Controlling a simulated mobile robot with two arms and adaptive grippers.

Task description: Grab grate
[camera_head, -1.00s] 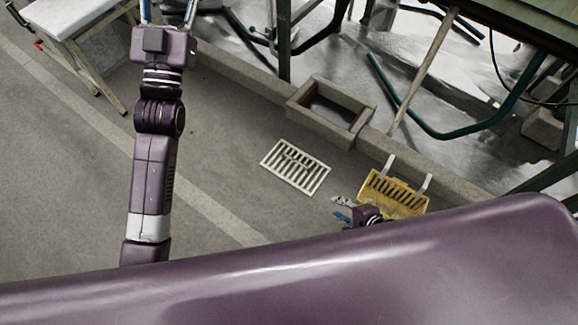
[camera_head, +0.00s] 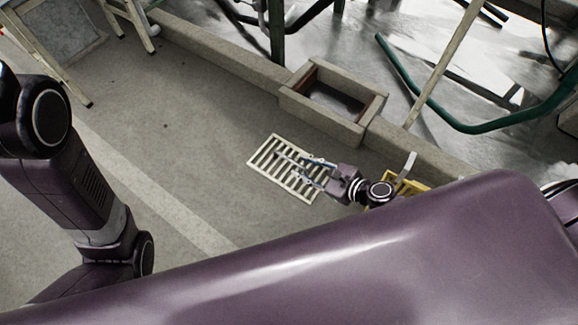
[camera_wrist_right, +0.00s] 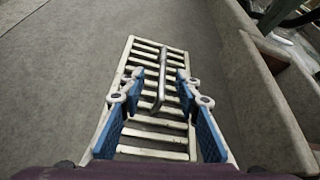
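A pale slatted grate (camera_head: 268,157) lies flat on the concrete floor, with a raised bar-like handle (camera_wrist_right: 163,72) along its middle. My right gripper (camera_head: 306,169) is over the grate and hides part of its right side. In the right wrist view the gripper (camera_wrist_right: 160,80) is open, with its blue-padded fingers on either side of the handle and a gap between. I cannot tell whether the fingertips touch the slats. My left arm shows at the left of the head view, but its gripper is outside the frame.
A rectangular concrete basin (camera_head: 345,115) with an open top stands behind the grate, against a low kerb. A yellow slotted basket (camera_head: 407,187) is right of the grate, partly hidden by my arm and body. The floor left of the grate is clear.

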